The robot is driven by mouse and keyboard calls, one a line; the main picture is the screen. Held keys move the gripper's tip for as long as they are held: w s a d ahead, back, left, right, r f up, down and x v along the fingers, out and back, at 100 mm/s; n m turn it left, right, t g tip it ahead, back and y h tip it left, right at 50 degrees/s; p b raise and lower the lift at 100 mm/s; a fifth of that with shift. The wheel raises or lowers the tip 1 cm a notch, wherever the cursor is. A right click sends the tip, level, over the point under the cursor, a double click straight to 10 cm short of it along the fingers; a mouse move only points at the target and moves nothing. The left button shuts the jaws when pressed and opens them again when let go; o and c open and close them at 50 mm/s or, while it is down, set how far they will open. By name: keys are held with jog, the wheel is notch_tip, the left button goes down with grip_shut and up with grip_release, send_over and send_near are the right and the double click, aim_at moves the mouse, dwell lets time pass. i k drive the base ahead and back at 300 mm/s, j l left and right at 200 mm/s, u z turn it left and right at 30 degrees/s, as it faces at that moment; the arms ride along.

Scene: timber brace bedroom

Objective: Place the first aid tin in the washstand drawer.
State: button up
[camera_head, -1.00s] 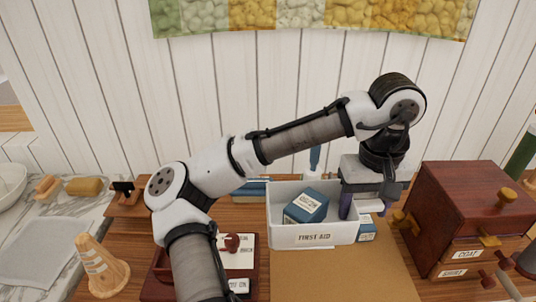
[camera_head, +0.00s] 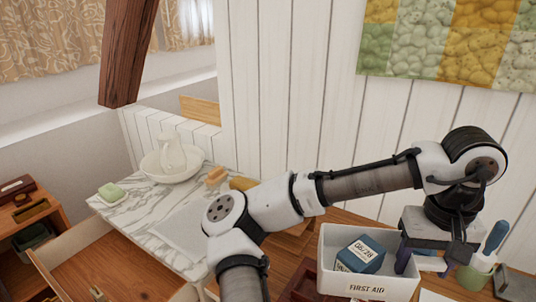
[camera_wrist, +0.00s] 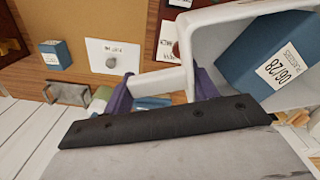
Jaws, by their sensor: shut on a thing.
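The first aid tin (camera_head: 340,290) is a white open box labelled FIRST AID, at the lower right of the head view; a blue box (camera_head: 361,254) lies tilted inside. My gripper (camera_head: 421,262) is shut on the tin's right side. In the wrist view, its purple fingers (camera_wrist: 162,84) flank a white part of the tin (camera_wrist: 158,80). The tin's underside is out of sight. The washstand (camera_head: 135,205) has a marble top at the left. Its drawer (camera_head: 125,268) stands pulled out at the lower left, its visible floor bare; its near end is cut off.
A white basin with a jug (camera_head: 172,160), green soap (camera_head: 111,192) and a grey cloth (camera_head: 190,230) are on the marble. A sloping timber brace (camera_head: 127,50) hangs above the left side. A green cup with a blue-handled tool (camera_head: 478,270) stands right of my gripper.

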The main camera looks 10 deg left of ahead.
aim_at(109, 264)
jog(key=j+u, duration=0.15)
jog(key=u, duration=0.15)
jog(key=j+u, duration=0.15)
jog(key=u, duration=0.15)
jog(key=i+j, duration=0.1)
jog(key=j, duration=0.35)
jog(key=i+j, duration=0.1)
jog(key=j, duration=0.75)
jog(key=i+j, duration=0.15)
jog(key=j, duration=0.3)
